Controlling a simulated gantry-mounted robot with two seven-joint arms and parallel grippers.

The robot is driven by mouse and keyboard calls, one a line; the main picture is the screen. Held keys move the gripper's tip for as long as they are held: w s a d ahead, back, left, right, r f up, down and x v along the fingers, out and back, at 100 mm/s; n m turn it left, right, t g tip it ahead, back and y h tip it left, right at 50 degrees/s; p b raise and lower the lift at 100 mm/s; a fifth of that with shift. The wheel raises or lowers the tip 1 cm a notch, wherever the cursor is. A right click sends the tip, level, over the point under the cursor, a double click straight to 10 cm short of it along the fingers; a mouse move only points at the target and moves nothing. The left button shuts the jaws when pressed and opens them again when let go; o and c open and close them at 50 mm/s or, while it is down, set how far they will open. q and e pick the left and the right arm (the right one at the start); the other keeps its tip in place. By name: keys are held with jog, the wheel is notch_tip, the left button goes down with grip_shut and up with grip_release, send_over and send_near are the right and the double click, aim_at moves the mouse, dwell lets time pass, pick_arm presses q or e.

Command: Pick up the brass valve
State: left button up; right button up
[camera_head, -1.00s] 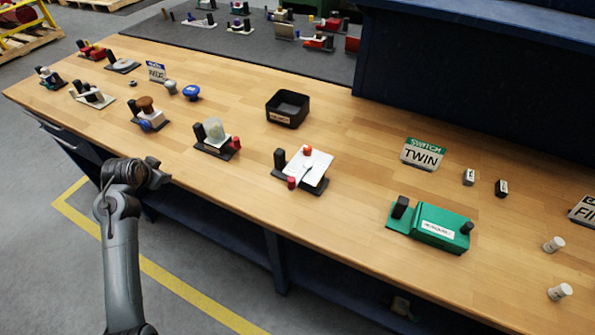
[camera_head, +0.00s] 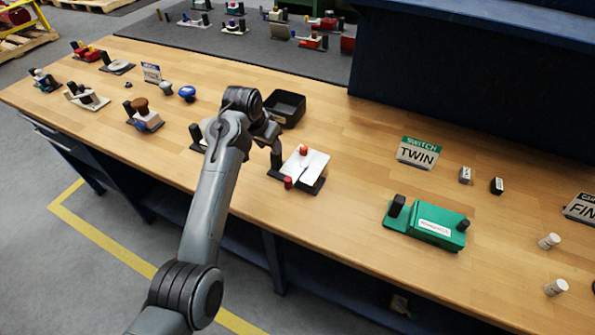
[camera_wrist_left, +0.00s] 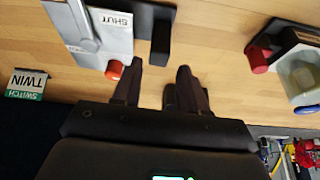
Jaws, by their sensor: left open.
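I cannot make out a thing that is clearly a brass valve. A copper-brown knob (camera_head: 140,104) sits on a white-topped fixture at the left of the bench. A grey knob (camera_head: 166,88) and a blue knob (camera_head: 187,92) stand behind it. My left gripper (camera_head: 268,134) is over the middle of the bench, between the black bin and the white-plated fixture, partly hidden by its own wrist. In the left wrist view its two fingers (camera_wrist_left: 158,82) are apart with nothing between them, close to the white fixture's black post (camera_wrist_left: 160,45). My right gripper is not in view.
The white-plated fixture (camera_head: 311,162) with a red knob is beside my gripper; it reads SHUT (camera_wrist_left: 112,18). My arm partly covers another fixture (camera_head: 197,134). A black bin (camera_head: 290,104), a TWIN sign (camera_head: 418,153) and a green switch box (camera_head: 430,226) stand on the bench.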

aim_at(298, 165)
pick_arm(q)
jog(key=shift+x, duration=3.9)
jog(key=shift+s, duration=0.1)
grip_shut()
